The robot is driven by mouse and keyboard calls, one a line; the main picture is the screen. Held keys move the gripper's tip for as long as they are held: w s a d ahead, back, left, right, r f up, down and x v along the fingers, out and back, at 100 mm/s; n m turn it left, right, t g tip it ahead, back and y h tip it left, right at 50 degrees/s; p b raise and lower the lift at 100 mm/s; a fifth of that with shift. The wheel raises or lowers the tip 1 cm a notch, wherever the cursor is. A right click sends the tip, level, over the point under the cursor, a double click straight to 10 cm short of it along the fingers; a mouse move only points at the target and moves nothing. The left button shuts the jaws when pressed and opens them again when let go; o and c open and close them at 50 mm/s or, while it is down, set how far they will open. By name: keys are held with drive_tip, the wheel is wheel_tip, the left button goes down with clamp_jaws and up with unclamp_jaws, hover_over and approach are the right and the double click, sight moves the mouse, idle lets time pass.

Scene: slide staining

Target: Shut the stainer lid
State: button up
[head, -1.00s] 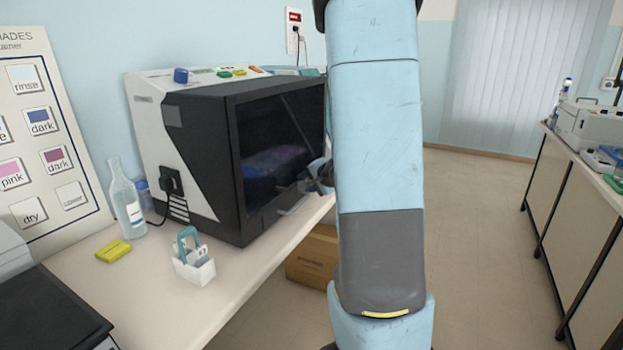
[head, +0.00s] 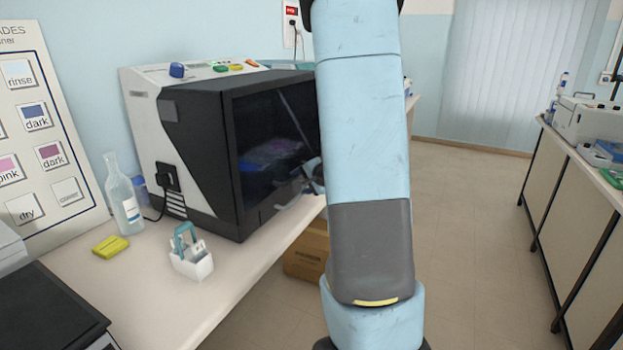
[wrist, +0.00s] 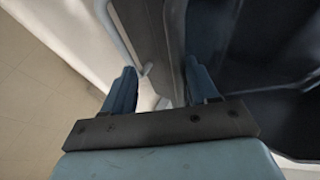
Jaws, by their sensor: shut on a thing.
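The stainer (head: 188,125) is a white and black box on the left bench, with a dark, glassy front. Reddish and bluish shapes show inside. Its lid (wrist: 160,35) is a dark panel in the wrist view, with a pale bar handle (wrist: 147,70) on its left side. My gripper (wrist: 160,88) has one blue finger on each side of the panel edge and is shut on it. In the head view my gripper (head: 315,178) is at the stainer's front right, mostly hidden behind my arm. I cannot tell how far open the lid is.
A cardboard box (head: 306,255) is under the bench. The floor to the right is clear.

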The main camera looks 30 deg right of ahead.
drive_tip(key=shift+s+f, duration=0.15)
drive_tip(key=shift+s, duration=0.1)
drive_tip(key=v, duration=1.3)
drive_tip(key=shift+r, duration=0.25)
drive_tip(key=shift+s, duration=0.15)
drive_tip(key=s+a+r+n+g+y, duration=0.2)
drive_tip(key=s+a+r+n, duration=0.15)
drive_tip(key=a, duration=0.55)
drive_tip(key=s+a+r+n+g+y, duration=0.25)
drive_tip(key=a+n, duration=0.25)
drive_tip(key=a, duration=0.4)
drive_tip(key=s+a+r+n+g+h, duration=0.1)
drive_tip(key=s+n+h, duration=0.4)
drive_tip(key=s, duration=0.7)
drive_tip(key=shift+a+r+n+g, duration=0.35)
drive_tip(key=shift+a+r, duration=0.5)
drive_tip(key=shift+r, duration=0.05)
